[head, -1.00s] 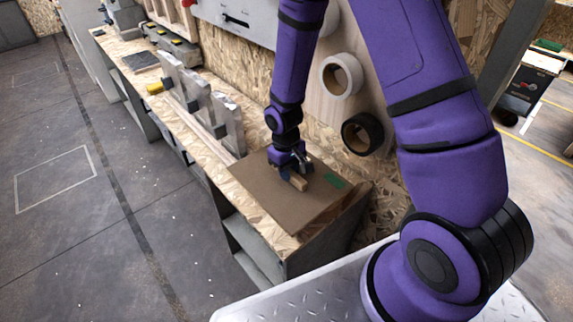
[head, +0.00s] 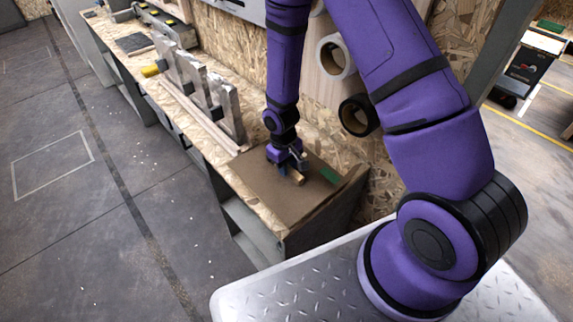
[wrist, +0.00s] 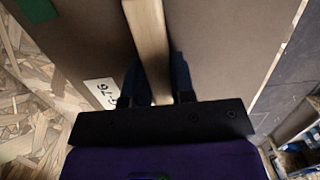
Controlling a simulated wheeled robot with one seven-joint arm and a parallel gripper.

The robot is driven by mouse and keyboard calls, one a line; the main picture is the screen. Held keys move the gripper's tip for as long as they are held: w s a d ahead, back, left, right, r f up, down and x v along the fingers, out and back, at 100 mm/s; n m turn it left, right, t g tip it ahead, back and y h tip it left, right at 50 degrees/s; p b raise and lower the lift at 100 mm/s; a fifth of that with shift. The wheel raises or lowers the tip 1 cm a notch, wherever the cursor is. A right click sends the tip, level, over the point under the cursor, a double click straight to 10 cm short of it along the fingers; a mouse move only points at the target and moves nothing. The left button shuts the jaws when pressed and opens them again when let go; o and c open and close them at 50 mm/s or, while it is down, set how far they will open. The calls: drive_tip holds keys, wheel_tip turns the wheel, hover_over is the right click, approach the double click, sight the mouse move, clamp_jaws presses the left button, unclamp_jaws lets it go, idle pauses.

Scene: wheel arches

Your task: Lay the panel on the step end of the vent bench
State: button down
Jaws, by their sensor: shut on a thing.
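The panel (head: 262,187) is a flat brown board with a raised wooden grip bar (head: 297,178) and a green patch (head: 329,175). My gripper (head: 289,168) is shut on the grip bar from above. In the wrist view the bar (wrist: 150,40) runs between the fingers, and a white label (wrist: 104,92) shows on the panel (wrist: 225,45). The panel is roughly level over the near end of the vent bench (head: 213,138), which has a chipboard top. I cannot tell whether the panel touches the top. The panel hides much of that end.
Grey upright plates (head: 213,95) stand on the bench beyond the panel. A black roll (head: 357,116) and a white roll (head: 336,57) stick out from the wall board behind. A yellow object (head: 150,71) lies farther along. The floor (head: 110,220) left of the bench is clear.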

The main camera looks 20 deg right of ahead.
drive_tip(key=shift+f, duration=0.55)
idle(0.4)
drive_tip(key=c, duration=0.9)
unclamp_jaws()
drive_tip(key=s+d+r+m+t, duration=0.1)
drive_tip(key=s+d+r+t, duration=0.1)
drive_tip(key=r, duration=1.5)
drive_tip(key=s+d+r+m+t, duration=0.1)
drive_tip(key=s+d+r, duration=0.1)
drive_tip(key=r, duration=1.5)
drive_tip(key=s+d+r+t, duration=0.1)
drive_tip(key=s+r, duration=0.3)
drive_tip(key=s, duration=0.1)
drive_tip(key=s+d+r+m+t, duration=0.1)
drive_tip(key=s+r, duration=0.4)
drive_tip(key=s, duration=0.1)
drive_tip(key=s+d+r+t, duration=0.1)
drive_tip(key=s+r, duration=0.3)
drive_tip(key=s, duration=0.1)
drive_tip(key=shift+s+r+m+t, duration=0.25)
drive_tip(key=shift+s+m+t, duration=0.05)
